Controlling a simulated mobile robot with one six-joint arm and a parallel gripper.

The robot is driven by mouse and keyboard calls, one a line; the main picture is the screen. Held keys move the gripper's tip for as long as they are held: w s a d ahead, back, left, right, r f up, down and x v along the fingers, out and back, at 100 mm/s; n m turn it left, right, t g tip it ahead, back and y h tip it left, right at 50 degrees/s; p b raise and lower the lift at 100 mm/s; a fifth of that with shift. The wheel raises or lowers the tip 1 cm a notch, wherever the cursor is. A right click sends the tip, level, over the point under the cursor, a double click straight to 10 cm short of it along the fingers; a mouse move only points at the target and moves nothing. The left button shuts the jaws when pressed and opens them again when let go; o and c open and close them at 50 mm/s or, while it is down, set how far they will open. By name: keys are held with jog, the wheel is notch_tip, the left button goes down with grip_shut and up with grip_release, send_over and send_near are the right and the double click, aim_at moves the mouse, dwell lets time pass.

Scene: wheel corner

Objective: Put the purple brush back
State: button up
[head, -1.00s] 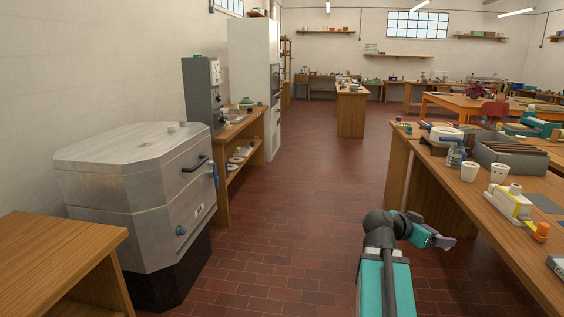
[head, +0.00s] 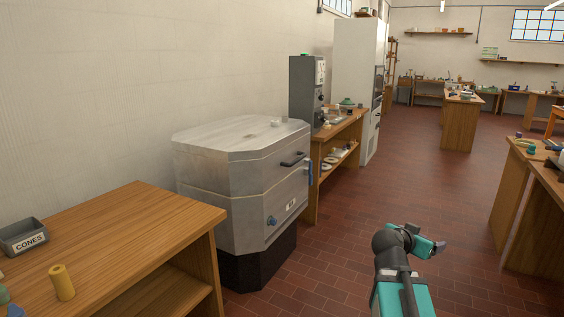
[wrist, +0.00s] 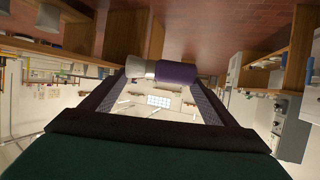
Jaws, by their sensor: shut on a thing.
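My gripper (head: 438,248) is out in front of me over the tiled floor, at the lower right of the head view. It is shut on the purple brush (wrist: 177,72). In the wrist view the brush lies crosswise between the two dark fingertips, with a purple part on the right and a pale part (wrist: 140,67) on the left. In the head view the brush is too small to make out well. No free place for a brush can be picked out in these frames.
A wooden table (head: 140,215) at the left holds a grey bin marked CONES (head: 24,238) and a yellow cylinder (head: 62,282). A metal kiln-like box (head: 240,180) stands beyond it. Workbenches (head: 515,200) stand at the right. The tiled floor between is clear.

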jog(key=w+a+r+n+t+y, duration=0.15)
jog(key=w+a+n+y, duration=0.25)
jog(key=a, duration=0.6)
jog(key=w+a+r+n+t+y, duration=0.1)
jog(key=w+a+n+t+y, duration=0.2)
jog(key=a, duration=0.7)
jog(key=w+a+r+n+t+y, duration=0.1)
jog(key=w+a+n+y, duration=0.35)
jog(key=a, duration=0.55)
notch_tip(320, 180, up, 14)
jog(key=p, duration=1.4)
jog(key=shift+w+r+m, duration=0.2)
jog(key=shift+w+m, duration=0.15)
jog(key=shift+w, duration=0.05)
jog(key=shift+h, duration=0.25)
jog(key=shift+a, duration=0.1)
